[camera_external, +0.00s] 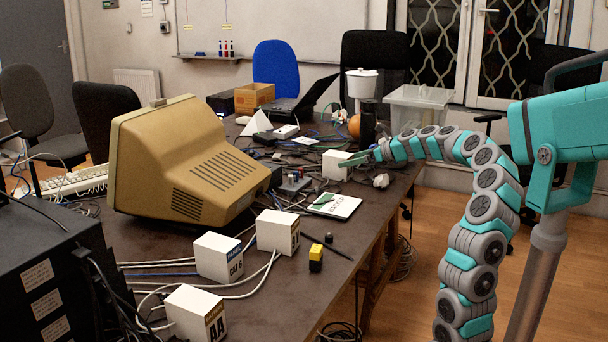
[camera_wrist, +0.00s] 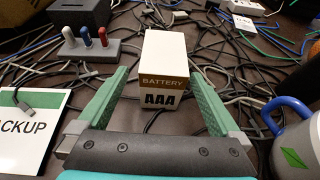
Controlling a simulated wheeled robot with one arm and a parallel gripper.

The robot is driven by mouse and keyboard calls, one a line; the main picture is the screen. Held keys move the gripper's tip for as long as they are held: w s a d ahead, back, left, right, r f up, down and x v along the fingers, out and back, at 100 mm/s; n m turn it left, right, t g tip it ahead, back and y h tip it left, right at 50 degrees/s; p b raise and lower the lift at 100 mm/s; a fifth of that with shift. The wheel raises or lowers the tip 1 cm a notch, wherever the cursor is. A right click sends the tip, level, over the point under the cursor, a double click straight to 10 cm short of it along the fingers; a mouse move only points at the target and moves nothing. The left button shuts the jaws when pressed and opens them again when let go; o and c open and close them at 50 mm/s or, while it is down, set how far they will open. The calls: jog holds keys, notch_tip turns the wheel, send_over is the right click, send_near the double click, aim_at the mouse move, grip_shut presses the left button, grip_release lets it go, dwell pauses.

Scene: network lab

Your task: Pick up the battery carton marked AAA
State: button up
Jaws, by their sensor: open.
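The white carton marked BATTERY AAA (camera_wrist: 164,50) lies on the cluttered table in the middle of the wrist view. Its tan and dark label faces me. My gripper (camera_wrist: 155,72) is open, with one green finger on each side of the carton's near end. A gap shows at the left finger; the right finger looks very close to the carton, and I cannot tell if it touches. In the external view, my gripper (camera_external: 358,159) is at the right part of the table beside this white carton (camera_external: 334,166), whose label is hidden there.
Similar white cartons stand nearer: one marked AA (camera_external: 190,309), one marked CAT 6 (camera_external: 213,256) and another (camera_external: 275,231). A mug (camera_wrist: 294,140) is close on the right, a BACKUP card (camera_wrist: 25,135) and a connector stand (camera_wrist: 88,50) on the left. Loose cables surround the carton.

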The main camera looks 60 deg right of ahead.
aim_at(338, 161)
jog(key=shift+r+x, duration=0.1)
jog(key=shift+x, duration=1.3)
jog(key=shift+r+x, duration=0.15)
jog(key=shift+x, duration=1.25)
jog(key=shift+d, duration=0.15)
jog(key=shift+c, duration=0.4)
jog(key=c, duration=1.5)
